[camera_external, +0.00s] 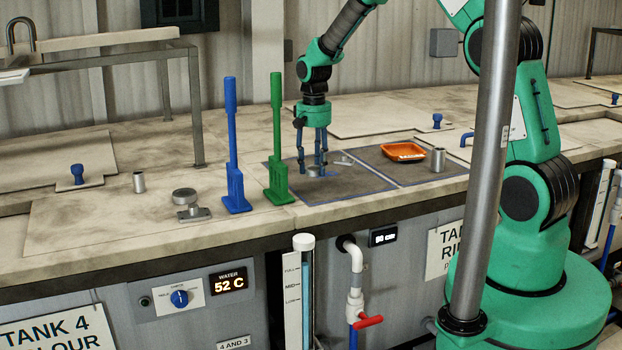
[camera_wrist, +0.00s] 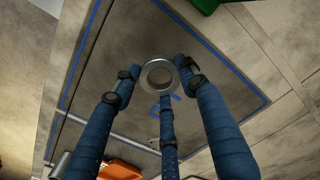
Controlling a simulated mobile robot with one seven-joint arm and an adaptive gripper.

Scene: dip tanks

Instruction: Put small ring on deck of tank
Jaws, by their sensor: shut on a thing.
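My gripper (camera_external: 313,168) has blue fingers and points straight down over the dark panel outlined in blue (camera_external: 340,192). It is shut on a small grey metal ring (camera_external: 314,171). In the wrist view the ring (camera_wrist: 145,76) sits between the fingertips of my gripper (camera_wrist: 160,80), its round hole facing the camera. The ring is on or very near the panel; I cannot tell if there is a gap. The pale tank deck (camera_external: 240,232) spreads around the panel and to the left.
A blue upright tool (camera_external: 235,190) and a green one (camera_external: 276,180) stand just left of my gripper. A small metal piece (camera_external: 343,160), an orange tray (camera_external: 403,151) and a metal cylinder (camera_external: 438,159) are to the right. A knobbed metal fitting (camera_external: 188,205) stands farther left.

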